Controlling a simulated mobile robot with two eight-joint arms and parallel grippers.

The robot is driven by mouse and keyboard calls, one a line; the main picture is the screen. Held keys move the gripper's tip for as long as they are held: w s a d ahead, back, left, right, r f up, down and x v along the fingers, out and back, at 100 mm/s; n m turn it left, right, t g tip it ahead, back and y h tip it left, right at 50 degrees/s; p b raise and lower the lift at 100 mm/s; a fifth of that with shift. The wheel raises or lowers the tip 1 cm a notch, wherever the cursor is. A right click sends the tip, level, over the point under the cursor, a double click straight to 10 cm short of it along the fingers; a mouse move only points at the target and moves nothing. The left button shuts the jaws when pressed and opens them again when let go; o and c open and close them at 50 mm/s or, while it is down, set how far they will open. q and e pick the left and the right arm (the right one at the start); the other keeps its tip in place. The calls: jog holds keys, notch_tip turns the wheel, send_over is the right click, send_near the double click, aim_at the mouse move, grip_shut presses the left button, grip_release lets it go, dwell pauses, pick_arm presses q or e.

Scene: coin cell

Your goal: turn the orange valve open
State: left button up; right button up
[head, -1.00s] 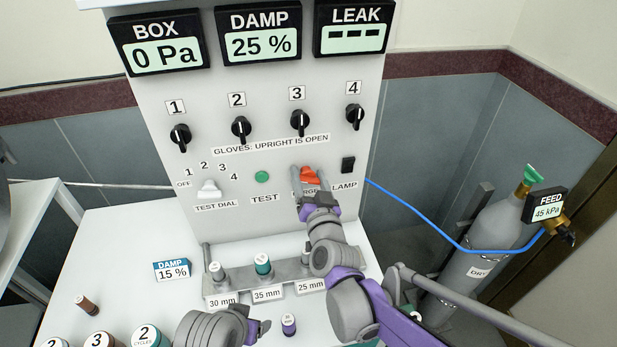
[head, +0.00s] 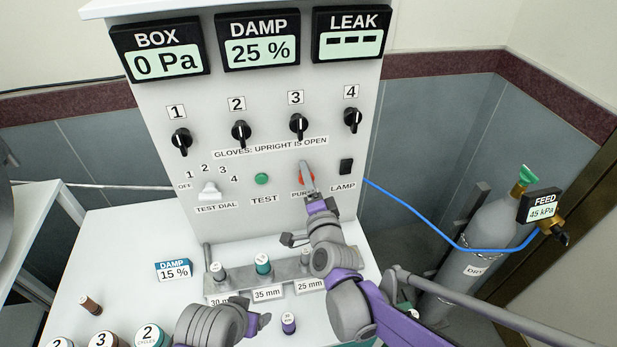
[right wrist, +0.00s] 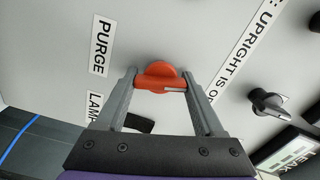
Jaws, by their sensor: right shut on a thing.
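The orange valve (head: 313,180) is a round knob with a raised grip, on the white panel above the PURGE label. In the head view my right gripper (head: 306,172) covers most of it. In the right wrist view the orange valve (right wrist: 158,72) sits between the two fingertips of my right gripper (right wrist: 160,84), which are shut on its sides. The grip bar lies across from finger to finger there. My left gripper (head: 258,322) is low in front of the panel, away from the valve; its jaws are too unclear to judge.
A black LAMP switch (head: 346,167) is close right of the valve, and a green TEST button (head: 261,179) is to its left. Black knobs (head: 299,125) stand above. A rack (head: 290,268) with cells is below. A blue hose (head: 430,224) runs to a grey cylinder (head: 482,245).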

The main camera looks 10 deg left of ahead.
jog(key=shift+m+p, duration=0.4)
jog(key=shift+m, duration=1.1)
jog(key=o, duration=1.4)
jog(key=b+v, duration=0.1)
jog(key=v, duration=0.9)
jog(key=shift+s+d, duration=0.15)
jog(key=shift+s, duration=0.25)
